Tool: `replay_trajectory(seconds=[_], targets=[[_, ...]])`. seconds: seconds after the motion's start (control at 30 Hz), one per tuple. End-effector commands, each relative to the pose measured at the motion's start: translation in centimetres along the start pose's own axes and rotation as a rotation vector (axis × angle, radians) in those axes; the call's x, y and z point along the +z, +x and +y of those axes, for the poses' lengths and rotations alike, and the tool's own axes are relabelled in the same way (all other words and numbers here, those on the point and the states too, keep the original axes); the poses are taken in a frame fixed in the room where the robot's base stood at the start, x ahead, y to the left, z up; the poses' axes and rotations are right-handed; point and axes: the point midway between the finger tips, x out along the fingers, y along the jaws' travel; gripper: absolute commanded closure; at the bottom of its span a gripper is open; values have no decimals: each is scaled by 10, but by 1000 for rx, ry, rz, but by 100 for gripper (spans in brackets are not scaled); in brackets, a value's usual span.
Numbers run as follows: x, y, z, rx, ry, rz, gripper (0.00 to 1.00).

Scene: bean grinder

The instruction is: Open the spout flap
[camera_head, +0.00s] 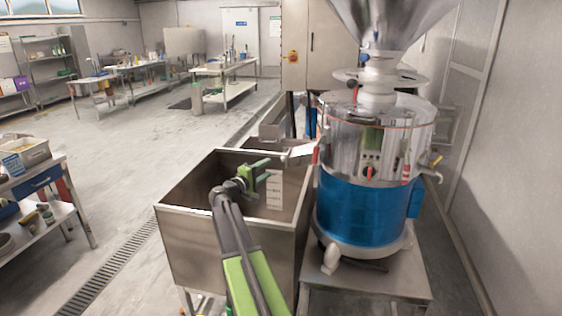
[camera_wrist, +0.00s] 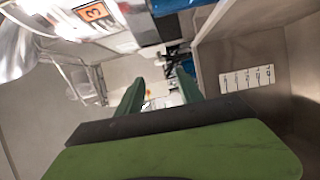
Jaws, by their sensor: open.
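The bean grinder (camera_head: 365,205) has a blue lower drum, a shiny steel upper part and a funnel hopper (camera_head: 390,25). A pale metal spout (camera_head: 299,150) juts from its left side over the steel bin (camera_head: 185,240). I cannot tell the flap apart from the spout at this size. My gripper (camera_head: 266,172) is open and empty, over the bin, left of and slightly below the spout, apart from it. In the wrist view my gripper (camera_wrist: 162,88) shows two green fingers spread, with nothing between them. Grinder metal with an orange label (camera_wrist: 92,12) shows at upper left.
The bin wall (camera_wrist: 215,60) with a white scale label (camera_wrist: 247,78) is close on the right in the wrist view. A wall (camera_head: 500,150) stands right of the grinder. A table (camera_head: 45,180) with containers is at left. The floor between is open.

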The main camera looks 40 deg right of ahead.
Motion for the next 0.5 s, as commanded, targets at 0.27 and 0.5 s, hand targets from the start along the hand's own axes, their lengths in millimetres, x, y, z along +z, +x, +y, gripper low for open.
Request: replay_trajectory(seconds=[0.27, 0.5], targets=[[-2, 70, 0, -1, 0, -1, 56], [-1, 98, 0, -1, 1, 1, 56]])
